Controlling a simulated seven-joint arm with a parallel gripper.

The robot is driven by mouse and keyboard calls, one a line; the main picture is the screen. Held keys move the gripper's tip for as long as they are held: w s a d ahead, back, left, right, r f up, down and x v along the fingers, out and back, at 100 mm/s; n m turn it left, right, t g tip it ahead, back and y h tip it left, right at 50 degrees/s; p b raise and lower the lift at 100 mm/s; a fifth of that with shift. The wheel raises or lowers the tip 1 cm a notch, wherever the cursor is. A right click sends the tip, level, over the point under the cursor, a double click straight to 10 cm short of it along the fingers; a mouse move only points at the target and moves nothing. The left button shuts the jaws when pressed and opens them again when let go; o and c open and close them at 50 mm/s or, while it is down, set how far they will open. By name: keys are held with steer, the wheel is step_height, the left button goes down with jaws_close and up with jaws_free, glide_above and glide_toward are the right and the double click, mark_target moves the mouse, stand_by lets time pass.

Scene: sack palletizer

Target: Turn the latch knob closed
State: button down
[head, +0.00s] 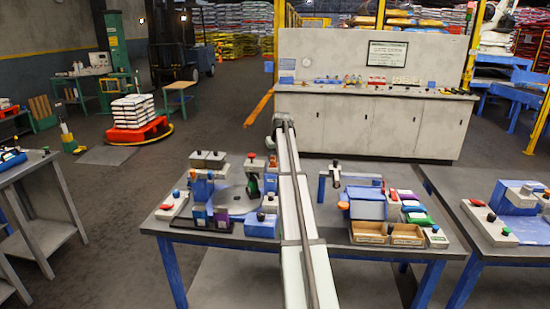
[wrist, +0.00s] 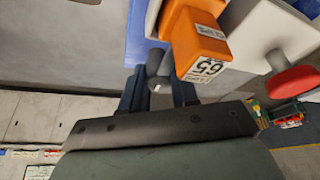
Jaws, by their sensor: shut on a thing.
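In the wrist view my gripper (wrist: 157,74) has its two dark blue fingers on either side of a dark grey round knob (wrist: 156,57). The fingers are shut on this knob, and only part of it shows. I cannot tell from the picture how far the knob is turned. An orange block (wrist: 193,36) with a "65" label stands close beside the right finger and covers part of it. In the head view I cannot make out the gripper or the gripped knob; my arm crosses the middle of the picture.
In the wrist view a white block (wrist: 258,25) with a grey stub and a red knob (wrist: 294,80) is to the right. A blue panel (wrist: 137,34) lies beyond the fingers. In the head view a grey bench (head: 345,237) is crowded with fixtures and trays.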

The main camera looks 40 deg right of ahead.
steer(key=c, duration=1.9)
jaws_free()
steer(key=shift+s+f+n+y, duration=0.1)
steer(key=shift+s+n+y, duration=0.15)
steer(key=shift+n, duration=0.45)
steer(key=o, duration=1)
steer(key=shift+w, duration=0.1)
steer(key=v, duration=1.4)
steer(key=shift+d, duration=0.1)
